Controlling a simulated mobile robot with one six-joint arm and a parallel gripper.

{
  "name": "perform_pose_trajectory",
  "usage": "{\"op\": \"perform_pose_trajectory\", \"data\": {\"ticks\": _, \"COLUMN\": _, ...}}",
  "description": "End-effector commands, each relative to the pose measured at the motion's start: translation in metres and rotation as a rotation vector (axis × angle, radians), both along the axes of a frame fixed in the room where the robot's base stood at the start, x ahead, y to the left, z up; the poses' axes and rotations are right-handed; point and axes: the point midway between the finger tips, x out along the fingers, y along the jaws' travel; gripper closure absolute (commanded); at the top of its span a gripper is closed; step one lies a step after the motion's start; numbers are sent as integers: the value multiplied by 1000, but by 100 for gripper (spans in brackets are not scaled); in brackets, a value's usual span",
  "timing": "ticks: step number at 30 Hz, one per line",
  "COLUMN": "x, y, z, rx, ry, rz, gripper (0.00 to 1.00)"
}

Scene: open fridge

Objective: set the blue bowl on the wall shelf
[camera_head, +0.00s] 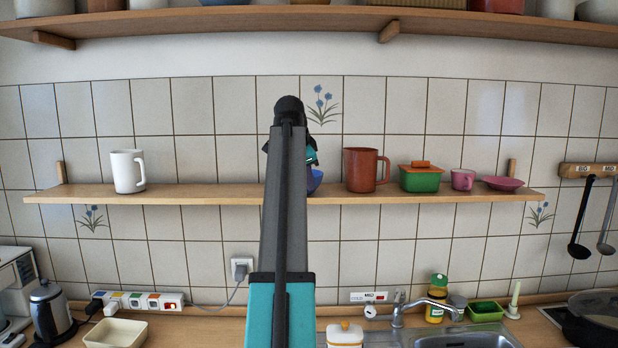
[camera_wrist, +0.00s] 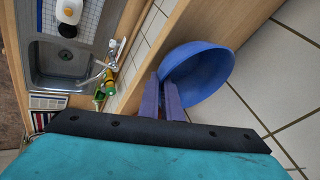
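The blue bowl (camera_wrist: 203,72) shows large in the wrist view, over the wooden wall shelf (camera_wrist: 240,12). Its near rim lies between the two narrow-set fingers of my gripper (camera_wrist: 163,80), which look shut on it. In the head view only a sliver of the bowl (camera_head: 315,181) shows at the right of my arm, at the level of the wall shelf (camera_head: 225,192). My arm hides the rest of it and most of the gripper. Whether the bowl's base touches the board is hard to tell.
On the shelf stand a white mug (camera_head: 127,172) at left and a brown mug (camera_head: 361,170), green pot (camera_head: 420,180), pink cup (camera_head: 462,180) and pink dish (camera_head: 503,183) at right. An upper shelf (camera_head: 240,20) runs above. The sink and faucet (camera_head: 405,306) are below.

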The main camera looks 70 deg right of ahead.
Motion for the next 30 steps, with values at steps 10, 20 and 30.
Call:
{"op": "perform_pose_trajectory", "data": {"ticks": 10, "x": 0, "y": 0, "z": -1, "rx": -2, "ry": -1, "rz": -1, "gripper": 100}}
{"op": "perform_pose_trajectory", "data": {"ticks": 20, "x": 0, "y": 0, "z": -2, "rx": -1, "ry": 0, "rz": -1, "gripper": 76}}
{"op": "perform_pose_trajectory", "data": {"ticks": 30, "x": 0, "y": 2, "z": 2, "rx": -1, "ry": 0, "rz": -1, "gripper": 76}}
